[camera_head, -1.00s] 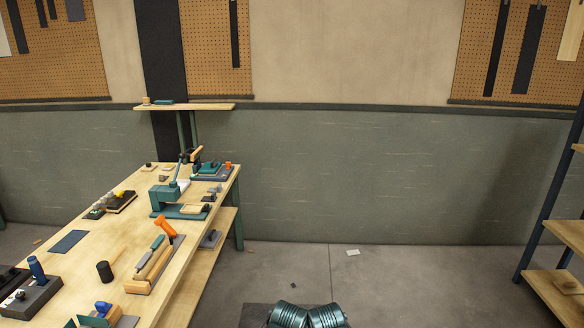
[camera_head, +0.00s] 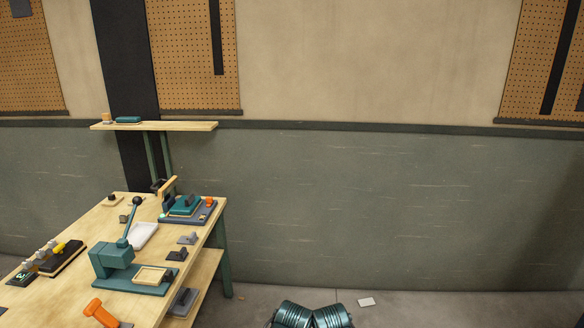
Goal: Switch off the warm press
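A small teal press (camera_head: 184,207) on a dark grey base sits at the far right corner of the workbench. It has a raised handle with a wooden grip, an orange knob (camera_head: 209,202) at its right and a small pale green spot at its left front. Nearer on the bench is a larger teal lever press (camera_head: 113,262) with a black ball-topped lever and a wood-framed plate on its base. I cannot tell from the picture which one is warm. Neither of my grippers is in view; only teal parts of my own body show at the bottom.
The wooden workbench (camera_head: 76,290) fills the lower left. It holds a white tray (camera_head: 143,235), a dark block with knobs (camera_head: 60,258), small grey brackets (camera_head: 187,238) and an orange-handled tool (camera_head: 101,313). A narrow shelf (camera_head: 170,126) stands behind. Floor to the bench's right is mostly clear.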

